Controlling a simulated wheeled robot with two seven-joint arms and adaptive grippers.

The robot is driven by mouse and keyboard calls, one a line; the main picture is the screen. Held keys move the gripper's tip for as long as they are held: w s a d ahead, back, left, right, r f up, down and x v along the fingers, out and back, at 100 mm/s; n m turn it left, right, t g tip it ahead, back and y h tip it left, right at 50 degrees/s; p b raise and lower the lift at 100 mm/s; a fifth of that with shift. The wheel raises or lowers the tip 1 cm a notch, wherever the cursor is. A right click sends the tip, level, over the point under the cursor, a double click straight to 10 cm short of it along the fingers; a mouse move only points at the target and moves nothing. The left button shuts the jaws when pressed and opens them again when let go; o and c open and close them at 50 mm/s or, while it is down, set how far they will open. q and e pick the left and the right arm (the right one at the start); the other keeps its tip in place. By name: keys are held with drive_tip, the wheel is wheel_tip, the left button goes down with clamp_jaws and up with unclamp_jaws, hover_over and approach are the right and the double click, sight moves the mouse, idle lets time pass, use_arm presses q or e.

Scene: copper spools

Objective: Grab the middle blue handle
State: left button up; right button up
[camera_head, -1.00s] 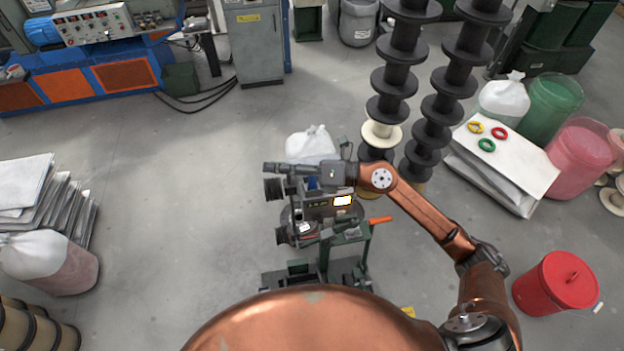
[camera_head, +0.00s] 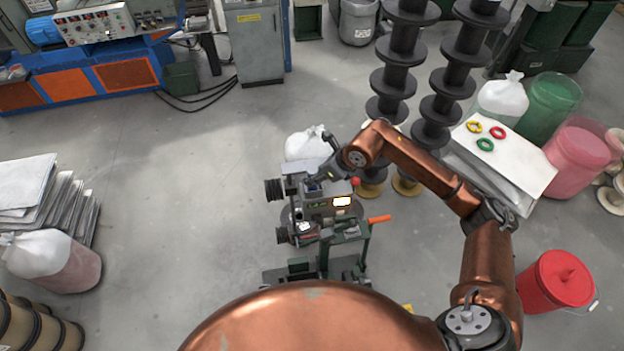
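A grey-green machine (camera_head: 325,207) on a dark stand is in the middle of the head view. A small blue part (camera_head: 312,186), which looks like the blue handle, shows on its top. My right gripper (camera_head: 314,177) points down and left just above this blue part, very close to it. I cannot tell whether it touches the part, or whether its fingers are apart, as they are small and dark. My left gripper is not in view.
The machine also has a red ball knob (camera_head: 355,182) and an orange lever (camera_head: 379,219). A white bag (camera_head: 305,145) lies behind it. Dark spool stacks (camera_head: 396,78) stand beyond my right arm. A red bucket (camera_head: 556,282) is at the right.

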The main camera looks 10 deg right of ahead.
drive_tip(key=shift+x, duration=1.15)
drive_tip(key=shift+c, duration=0.7)
clamp_jaws()
